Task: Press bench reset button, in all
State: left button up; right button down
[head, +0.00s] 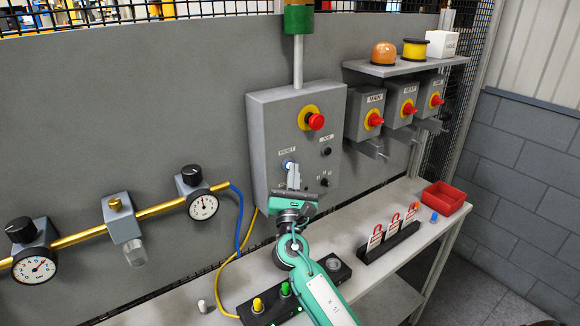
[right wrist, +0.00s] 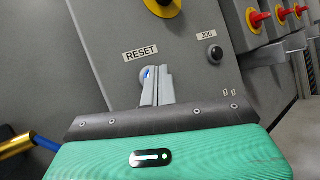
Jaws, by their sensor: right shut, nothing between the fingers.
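The reset button (head: 287,163) is a small blue-lit round button under a RESET label on the grey control box (head: 261,120). In the right wrist view the blue button (right wrist: 147,73) shows just at the left edge of my fingers, partly hidden by them. My right gripper (head: 293,169) is shut and empty, its fingertips pointing at the box right at the button. In the right wrist view the closed fingers (right wrist: 157,76) stand side by side. I cannot tell whether they touch the button. My left gripper is not in view.
A red emergency stop (head: 316,121) sits above the button, a black JOG button (head: 327,151) to its right. Pressure gauges (head: 203,205) are at left. The bench holds a tag rack (head: 389,243) and a red bin (head: 444,198).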

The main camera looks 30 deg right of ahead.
jog(key=shift+w, duration=0.15)
dwell(0.4)
jog(key=shift+s, duration=0.9)
jog(key=shift+s+d+p, duration=0.15)
jog(key=shift+s+p, duration=0.1)
jog(key=shift+s, duration=1)
jog(key=shift+s+d+p, duration=0.1)
jog(key=shift+s+p, duration=0.15)
jog(key=shift+s, duration=1)
